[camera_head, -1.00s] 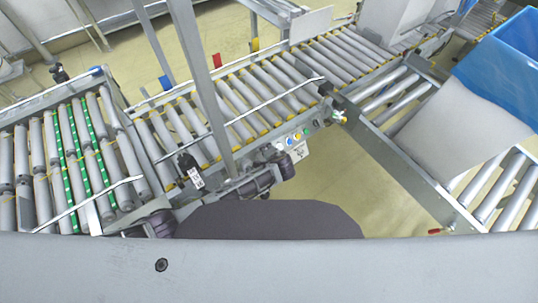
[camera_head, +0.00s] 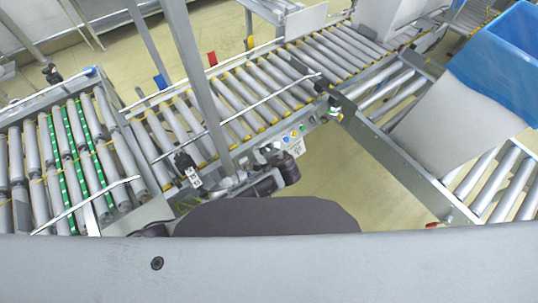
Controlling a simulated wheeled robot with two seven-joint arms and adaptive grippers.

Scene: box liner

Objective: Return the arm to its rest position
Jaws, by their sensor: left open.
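My left arm (camera_head: 245,185) comes in low from the left, just above the dark rounded part of my own body. Its left gripper (camera_head: 272,153) is at the arm's far end, in front of the near side rail of the middle roller conveyor (camera_head: 235,95). It is small and partly hidden by its own links. It is open, and I see nothing held in it. My right gripper is not in view.
A box with a blue liner (camera_head: 500,55) and a pale side (camera_head: 455,122) stands on the right roller conveyor (camera_head: 495,185). A button panel (camera_head: 292,138) is beside the gripper. Another roller conveyor (camera_head: 60,150) is at left. Open floor (camera_head: 350,185) lies right of the arm.

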